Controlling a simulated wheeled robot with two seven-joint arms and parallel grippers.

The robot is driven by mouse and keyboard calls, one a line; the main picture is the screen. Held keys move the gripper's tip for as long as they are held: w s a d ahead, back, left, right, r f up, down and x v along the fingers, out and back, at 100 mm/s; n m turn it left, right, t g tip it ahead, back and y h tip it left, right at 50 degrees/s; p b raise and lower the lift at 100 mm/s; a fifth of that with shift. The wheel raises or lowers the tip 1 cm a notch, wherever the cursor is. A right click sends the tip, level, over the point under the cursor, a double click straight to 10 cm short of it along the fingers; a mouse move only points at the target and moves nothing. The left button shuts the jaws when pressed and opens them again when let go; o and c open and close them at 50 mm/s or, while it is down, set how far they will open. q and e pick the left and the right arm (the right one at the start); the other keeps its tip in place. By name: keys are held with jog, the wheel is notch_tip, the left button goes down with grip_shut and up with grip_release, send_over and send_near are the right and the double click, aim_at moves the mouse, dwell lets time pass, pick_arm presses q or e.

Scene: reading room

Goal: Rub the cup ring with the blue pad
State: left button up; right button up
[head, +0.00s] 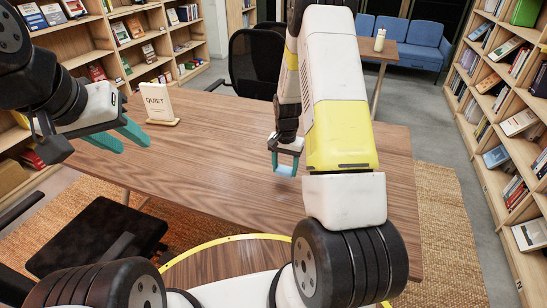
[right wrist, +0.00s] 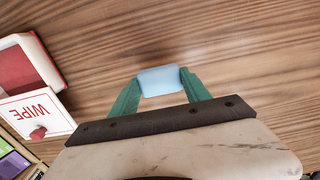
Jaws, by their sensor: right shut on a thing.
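The blue pad (right wrist: 160,82) is a small pale blue block, held between the teal fingers of my right gripper (right wrist: 163,84) in the right wrist view. In the head view my right gripper (head: 285,168) points down at the wooden table (head: 225,190), at or close above its top; I cannot tell whether the pad touches the wood. I cannot make out the cup ring; only a faint dark patch shows on the wood just beyond the pad in the right wrist view. My left gripper (head: 134,146) is open and empty, above the table's left side.
A QUIET sign (head: 156,102) stands at the table's far left, close to my left gripper. A red and white box (right wrist: 38,62) with a panel marked WIPE (right wrist: 36,112) is left of the pad in the right wrist view. A black chair (head: 257,62) stands behind the table.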

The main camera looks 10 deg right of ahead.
jog(key=shift+r, duration=2.15)
